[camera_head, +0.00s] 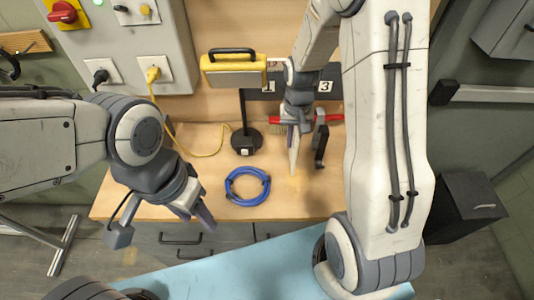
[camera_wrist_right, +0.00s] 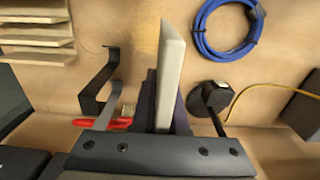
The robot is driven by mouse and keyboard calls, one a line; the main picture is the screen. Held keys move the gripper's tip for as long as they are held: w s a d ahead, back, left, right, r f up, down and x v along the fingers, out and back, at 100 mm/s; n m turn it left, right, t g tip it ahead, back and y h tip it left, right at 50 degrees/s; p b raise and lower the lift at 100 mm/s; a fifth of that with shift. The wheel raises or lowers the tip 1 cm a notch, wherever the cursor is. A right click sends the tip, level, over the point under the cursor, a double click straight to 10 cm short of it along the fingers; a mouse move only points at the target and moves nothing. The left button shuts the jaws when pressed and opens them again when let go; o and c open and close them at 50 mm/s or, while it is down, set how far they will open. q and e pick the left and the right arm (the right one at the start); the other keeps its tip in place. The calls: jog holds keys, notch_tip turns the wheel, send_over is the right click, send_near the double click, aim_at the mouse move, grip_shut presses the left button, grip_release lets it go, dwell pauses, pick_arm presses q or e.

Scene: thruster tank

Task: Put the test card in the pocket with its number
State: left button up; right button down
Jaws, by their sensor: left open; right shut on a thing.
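My right gripper (camera_head: 293,135) is shut on the pale, flat test card (camera_head: 294,160) and holds it above the wooden bench. In the right wrist view the card (camera_wrist_right: 168,75) stands edge-on between the dark fingers of my right gripper (camera_wrist_right: 164,112). No number on the card can be read. A dark strip with number labels stands at the back of the bench, with a 1 label (camera_head: 269,88) and a 3 label (camera_head: 325,86). My right arm hides its middle, and the pockets cannot be made out. My left gripper (camera_head: 197,213) is open and empty near the front left bench edge.
A blue cable coil (camera_head: 247,187), a black-based lamp (camera_head: 246,141) with a yellow head, a black bracket (camera_head: 321,147) and a red-handled brush (camera_head: 335,119) are on the bench. Wooden slats (camera_wrist_right: 36,35) show in the wrist view. A control box (camera_head: 125,45) stands back left.

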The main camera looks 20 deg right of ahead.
notch_tip(320, 180, down, 4)
jog(key=shift+d+r+p, duration=0.1)
jog(key=shift+d+p, duration=0.05)
jog(key=shift+p, duration=0.15)
notch_tip(320, 180, down, 4)
jog(key=shift+f+p, duration=0.1)
jog(key=shift+p, duration=0.35)
jog(key=shift+f, duration=0.15)
jog(key=shift+f, duration=0.2)
jog(key=c, duration=0.9)
grip_release()
jog(key=shift+c, duration=0.2)
jog(key=shift+r, duration=0.1)
